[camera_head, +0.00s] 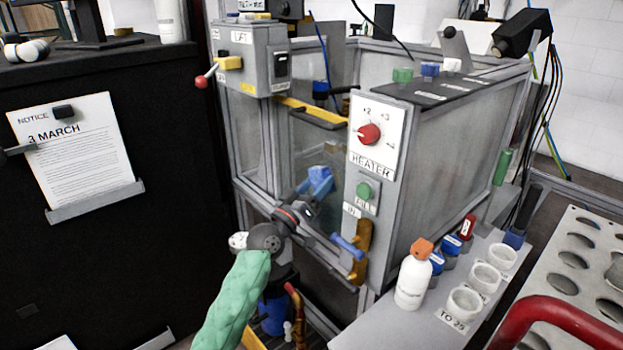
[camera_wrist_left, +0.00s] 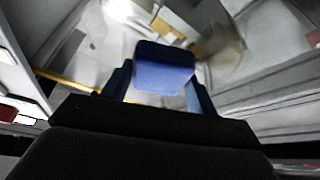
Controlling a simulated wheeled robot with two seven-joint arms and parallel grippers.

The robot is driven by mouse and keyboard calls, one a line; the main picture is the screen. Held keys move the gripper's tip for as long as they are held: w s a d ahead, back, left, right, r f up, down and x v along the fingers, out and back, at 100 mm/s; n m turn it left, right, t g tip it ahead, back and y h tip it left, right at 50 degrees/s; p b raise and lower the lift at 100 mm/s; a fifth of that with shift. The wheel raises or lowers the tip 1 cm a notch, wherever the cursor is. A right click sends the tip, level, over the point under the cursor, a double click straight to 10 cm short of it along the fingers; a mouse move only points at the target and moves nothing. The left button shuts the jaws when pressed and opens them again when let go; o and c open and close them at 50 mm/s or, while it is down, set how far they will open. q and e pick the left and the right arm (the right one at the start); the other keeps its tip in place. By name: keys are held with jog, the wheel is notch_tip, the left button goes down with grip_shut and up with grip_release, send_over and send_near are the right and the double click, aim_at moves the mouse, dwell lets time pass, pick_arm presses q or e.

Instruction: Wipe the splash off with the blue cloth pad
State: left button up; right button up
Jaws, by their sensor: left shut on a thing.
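My left gripper (camera_head: 317,189) reaches from the lower left into the open front of the grey-framed clear cabinet (camera_head: 408,235). It is shut on the blue cloth pad (camera_head: 319,173), which sits at its fingertips. In the left wrist view the pad (camera_wrist_left: 163,68) is held between the two dark blue fingers, with pale interior surfaces beyond it. I cannot clearly make out the splash; the gripper, pad and frame may hide it. Whether the pad touches a surface, I cannot tell. My right gripper is not in view.
A post with the red HEATER knob (camera_head: 369,134) and a green button stands right of my gripper. A blue bar handle (camera_head: 347,246) is close below it. A white bottle (camera_head: 413,279) and cups stand on the shelf at right. A dark panel with a notice (camera_head: 75,148) is at left.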

pick_arm(q)
jog(key=shift+s+d+f+p, duration=0.1)
jog(key=shift+s+d+p, duration=0.6)
jog(key=shift+s, duration=0.2)
jog(key=shift+s+d+f+p, duration=0.1)
jog(key=shift+s+d+p, duration=0.6)
jog(key=shift+s, duration=0.2)
jog(key=shift+s+d+p, duration=0.45)
jog(key=shift+s+p, duration=0.15)
jog(key=shift+s, duration=0.1)
jog(key=shift+s+d, duration=0.1)
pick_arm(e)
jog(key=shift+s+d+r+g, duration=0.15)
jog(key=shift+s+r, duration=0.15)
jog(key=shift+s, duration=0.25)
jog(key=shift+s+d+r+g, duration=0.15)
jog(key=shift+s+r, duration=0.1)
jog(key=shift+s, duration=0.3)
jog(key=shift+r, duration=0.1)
pick_arm(q)
jog(key=p, duration=0.1)
send_near(343, 186)
jog(key=shift+a+r, duration=0.2)
jog(key=shift+r, duration=0.35)
jog(key=shift+a+r, duration=0.2)
jog(key=shift+r, duration=0.35)
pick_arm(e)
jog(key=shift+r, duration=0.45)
pick_arm(q)
jog(key=shift+a, duration=0.1)
